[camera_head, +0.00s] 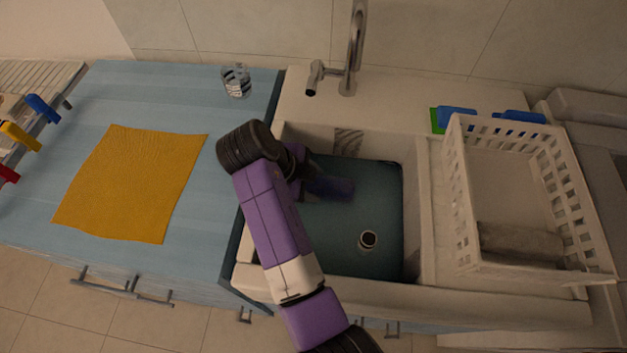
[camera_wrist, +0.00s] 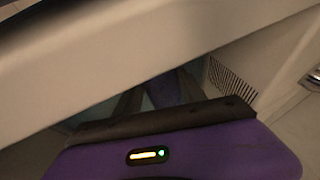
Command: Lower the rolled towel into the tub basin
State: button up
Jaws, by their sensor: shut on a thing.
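The tub basin is a pale sink (camera_head: 423,210) with a dark blue-grey floor and a round drain (camera_head: 368,240). My gripper (camera_head: 308,184) reaches over the basin's left wall into its upper left part. It is shut on a dark blue-purple roll (camera_head: 333,187), which seems to be the rolled towel. The roll lies inside the basin's outline; I cannot tell whether it touches the floor. In the wrist view, a bit of the roll (camera_wrist: 172,88) shows beyond the gripper body, and a pale wall hides most of the rest.
A faucet (camera_head: 352,60) stands behind the basin. A white slatted basket (camera_head: 465,205) with a grey-brown roll (camera_head: 520,242) is to the right. A yellow cloth (camera_head: 130,180) and a glass (camera_head: 236,80) are on the blue counter. A striped patch (camera_head: 348,142) marks the basin's back wall.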

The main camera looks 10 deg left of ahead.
jog(key=shift+f, duration=0.15)
jog(key=o, duration=1.5)
jog(key=shift+o, duration=0.2)
jog(key=v, duration=0.8)
jog(key=shift+b, duration=0.3)
jog(key=shift+f, duration=0.1)
